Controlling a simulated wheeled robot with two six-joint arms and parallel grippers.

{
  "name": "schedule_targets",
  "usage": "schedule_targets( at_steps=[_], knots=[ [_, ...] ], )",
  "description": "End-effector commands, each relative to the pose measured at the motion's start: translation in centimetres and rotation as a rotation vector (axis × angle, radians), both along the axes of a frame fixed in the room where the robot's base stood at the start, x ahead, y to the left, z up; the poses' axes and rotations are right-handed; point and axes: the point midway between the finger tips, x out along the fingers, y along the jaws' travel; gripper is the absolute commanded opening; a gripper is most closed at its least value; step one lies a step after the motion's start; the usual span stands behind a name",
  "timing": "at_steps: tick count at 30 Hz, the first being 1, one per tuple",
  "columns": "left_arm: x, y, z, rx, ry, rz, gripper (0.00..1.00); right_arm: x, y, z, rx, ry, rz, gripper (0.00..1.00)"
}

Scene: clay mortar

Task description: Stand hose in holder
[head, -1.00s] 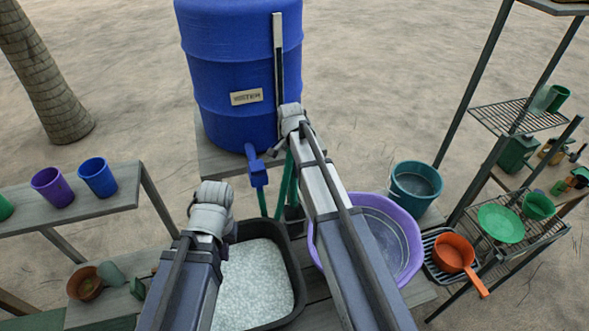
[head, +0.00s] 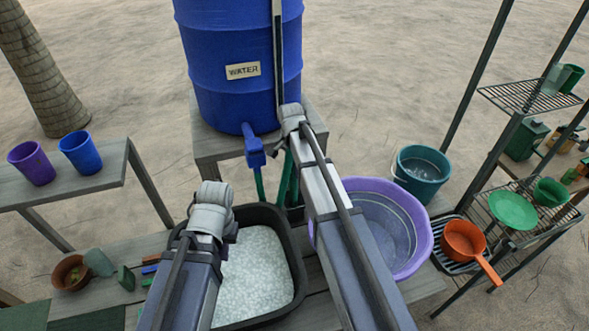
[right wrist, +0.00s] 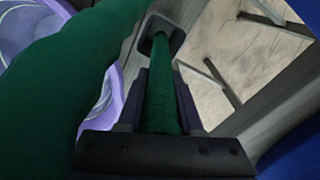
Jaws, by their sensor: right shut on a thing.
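The green hose (right wrist: 162,100) is held between the jaws of my right gripper (right wrist: 160,118) in the right wrist view. Its far end lines up with the opening of a grey square loop (right wrist: 178,36), likely the holder; I cannot tell how deep it goes. A thick green length of hose (right wrist: 62,75) crosses the left of that view. In the head view, the hose (head: 260,184) hangs below the blue tap (head: 254,150), and my right gripper (head: 284,138) is beside the tap, mostly hidden. My left gripper (head: 228,232) is above the black tub; its fingertips are hidden.
The blue water barrel (head: 238,98) stands on a wooden stand (head: 210,146). The black tub (head: 298,268) of pale granules and a purple basin (head: 424,240) flank my right arm. A teal bucket (head: 420,180) stands behind. Shelves with dishes are at right.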

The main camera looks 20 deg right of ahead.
Motion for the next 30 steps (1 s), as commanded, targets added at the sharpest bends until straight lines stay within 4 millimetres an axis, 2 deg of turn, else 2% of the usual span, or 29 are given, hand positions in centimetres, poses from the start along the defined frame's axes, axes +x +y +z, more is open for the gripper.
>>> schedule_targets(
  at_steps=[1,12,24,25,30],
  knots=[
    [0.0,0.0,-1.2,0.0,0.0,0.0,0.0,0.0,0.0,-1.2,0.0,0.0,0.0,0.0],
    [0.0,0.0,-4.9,0.0,0.0,0.0,0.0,0.0,0.0,-4.9,0.0,0.0,0.0,0.0],
    [0.0,0.0,-5.2,0.0,0.0,0.0,0.0,0.0,0.0,-5.2,0.0,0.0,0.0,0.0],
    [0.0,0.0,-5.2,0.0,0.0,0.0,0.0,0.0,0.0,-5.2,0.0,0.0,0.0,0.37],
    [0.0,0.0,-5.2,0.0,0.0,0.0,0.0,0.0,0.0,-5.2,0.0,0.0,0.0,0.56]
  ],
)
